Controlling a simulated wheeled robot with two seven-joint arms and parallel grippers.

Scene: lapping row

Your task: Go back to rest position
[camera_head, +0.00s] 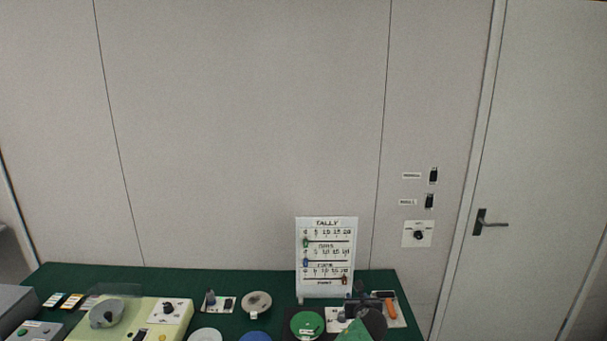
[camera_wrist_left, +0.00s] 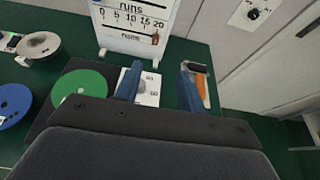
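My left gripper (camera_wrist_left: 160,72) is open in the left wrist view, its two blue fingers apart with nothing held between them. Beyond and below the fingers are a small white plate (camera_wrist_left: 152,84) and an orange-handled item (camera_wrist_left: 202,88) on the bench. In the head view, my left gripper (camera_head: 362,298) is small and dark at the bench's right end, in front of the lower right of the tally board (camera_head: 326,225). Whether it touches anything there I cannot tell. My right gripper shows in neither view.
The green bench (camera_head: 215,282) carries a cream machine (camera_head: 128,322) at left, a grey-white disc (camera_head: 257,302), a green disc (camera_head: 307,323) and a blue disc (camera_head: 254,337). A wall with switches (camera_head: 433,175) and a door (camera_head: 540,150) stand behind. The bench's back strip is mostly clear.

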